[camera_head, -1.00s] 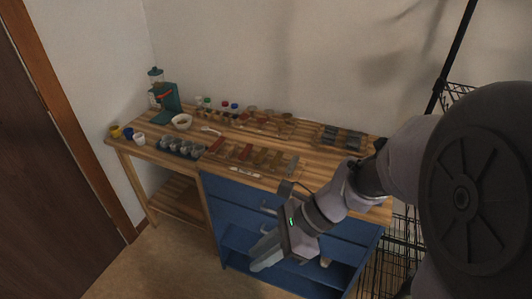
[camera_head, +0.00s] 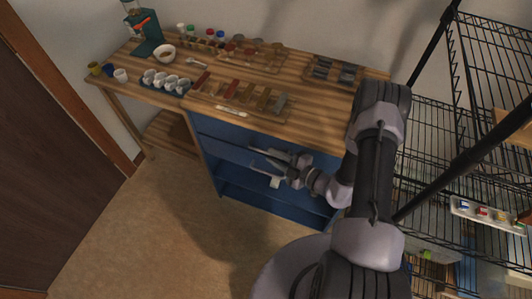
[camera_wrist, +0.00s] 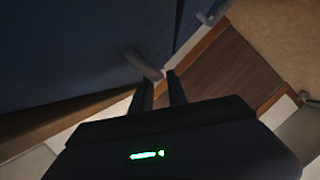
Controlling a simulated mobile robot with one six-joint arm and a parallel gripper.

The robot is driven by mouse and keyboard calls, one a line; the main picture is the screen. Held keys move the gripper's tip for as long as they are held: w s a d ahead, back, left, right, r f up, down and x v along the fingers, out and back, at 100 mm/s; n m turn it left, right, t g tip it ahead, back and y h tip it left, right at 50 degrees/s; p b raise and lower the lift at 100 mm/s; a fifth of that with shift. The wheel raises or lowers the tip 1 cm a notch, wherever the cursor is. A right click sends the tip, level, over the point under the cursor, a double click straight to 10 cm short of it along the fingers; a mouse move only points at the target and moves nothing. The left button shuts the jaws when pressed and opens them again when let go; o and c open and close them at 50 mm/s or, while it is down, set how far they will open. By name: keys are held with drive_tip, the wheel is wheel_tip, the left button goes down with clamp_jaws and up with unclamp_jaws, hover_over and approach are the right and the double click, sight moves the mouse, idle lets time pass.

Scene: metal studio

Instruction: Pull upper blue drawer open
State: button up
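The blue cabinet under the wooden worktop has an upper blue drawer (camera_head: 222,131), whose front looks flush. My gripper (camera_head: 254,158) is in front of it and hides part of the front. A pale handle (camera_head: 275,182) shows just below the gripper. In the wrist view the blue front (camera_wrist: 70,45) fills the upper left. A grey bar handle (camera_wrist: 143,65) sticks out close to my fingertips (camera_wrist: 161,83). The fingers are apart, with the handle's near end by the gap between them; whether it lies fully between them is unclear. A second handle (camera_wrist: 210,14) is farther off.
The worktop (camera_head: 300,110) carries cups, a bowl, jars and trays of bars. A black wire rack (camera_head: 440,130) stands close on the right. The floor (camera_head: 130,230) in front of the cabinet at left is clear.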

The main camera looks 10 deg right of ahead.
sight(266, 152)
drive_tip(key=x, duration=0.4)
drive_tip(key=shift+b, duration=0.4)
clamp_jaws()
idle(1.0)
